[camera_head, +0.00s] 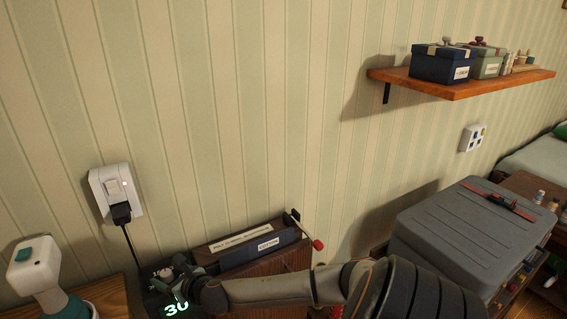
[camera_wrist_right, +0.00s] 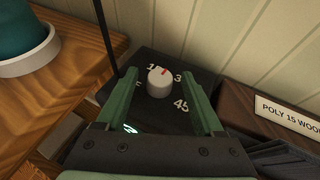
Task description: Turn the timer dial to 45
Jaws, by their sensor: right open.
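The timer is a dark box (camera_wrist_right: 145,62) with a round white dial (camera_wrist_right: 158,84) on its face in the right wrist view. The dial's red mark points up, between a partly hidden "1…" and a "3…". A "45" is printed to the lower right. In the head view, a glowing display (camera_head: 175,309) seems to read 30. My right gripper (camera_wrist_right: 159,76) is open, with one green finger on each side of the dial and gaps between; contact is not visible. In the head view it (camera_head: 180,276) hides most of the timer. My left gripper is not in view.
A white and teal device (camera_head: 36,272) stands on the wooden top (camera_wrist_right: 50,85) left of the timer. A grey case (camera_head: 470,236) is farther right.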

